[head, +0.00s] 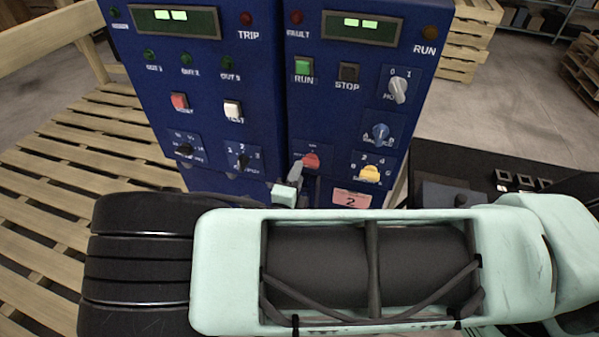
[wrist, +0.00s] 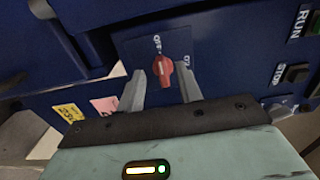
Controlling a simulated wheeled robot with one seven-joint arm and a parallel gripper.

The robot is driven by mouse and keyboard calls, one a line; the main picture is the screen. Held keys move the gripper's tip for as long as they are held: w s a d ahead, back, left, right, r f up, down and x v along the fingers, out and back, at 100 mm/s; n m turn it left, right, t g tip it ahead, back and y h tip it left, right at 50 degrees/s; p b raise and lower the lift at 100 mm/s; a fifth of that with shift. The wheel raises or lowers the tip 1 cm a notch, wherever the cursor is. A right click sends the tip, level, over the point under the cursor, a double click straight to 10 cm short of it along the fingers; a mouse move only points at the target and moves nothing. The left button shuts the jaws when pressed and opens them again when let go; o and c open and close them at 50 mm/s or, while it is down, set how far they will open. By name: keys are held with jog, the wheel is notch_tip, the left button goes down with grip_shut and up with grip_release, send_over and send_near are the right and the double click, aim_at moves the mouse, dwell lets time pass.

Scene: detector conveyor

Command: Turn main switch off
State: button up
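The main switch, a red rotary knob (head: 311,160), is low on the right-hand blue cabinet. In the wrist view the red knob (wrist: 162,72) stands between the two grey fingers of my gripper (wrist: 160,80), with small gaps seen on both sides. My gripper is open. The knob's long axis runs roughly up and down in the wrist view, towards the OFF label above it; a second label, apparently ON, is at its right. In the head view my gripper (head: 297,173) is at the knob's lower left and partly covers its plate.
Another blue cabinet (head: 205,90) adjoins at left. Wooden pallets (head: 70,170) lie further left.

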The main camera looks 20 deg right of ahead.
jog(key=b+v, duration=0.4)
jog(key=v, duration=1)
jog(key=shift+s+a, duration=0.2)
jog(key=shift+s, duration=0.05)
jog(key=s+d+r+m+g+y+b, duration=0.1)
jog(key=s+d+r+m+g, duration=0.1)
jog(key=s+d+m+g, duration=0.5)
jog(key=r+m+g, duration=0.2)
jog(key=m+g, duration=0.4)
jog(key=m, duration=0.5)
jog(key=s+r+m+y, duration=0.3)
jog(key=r+m+y, duration=0.2)
jog(key=m, duration=0.5)
jog(key=s+r+m+g+y+b, duration=0.1)
jog(key=s+r+m+y, duration=0.2)
jog(key=m, duration=0.8)
notch_tip(320, 180, up, 2)
jog(key=shift+a+r+g+y, duration=0.15)
jog(key=shift+a+g+y, duration=0.25)
jog(key=shift+y, duration=0.7)
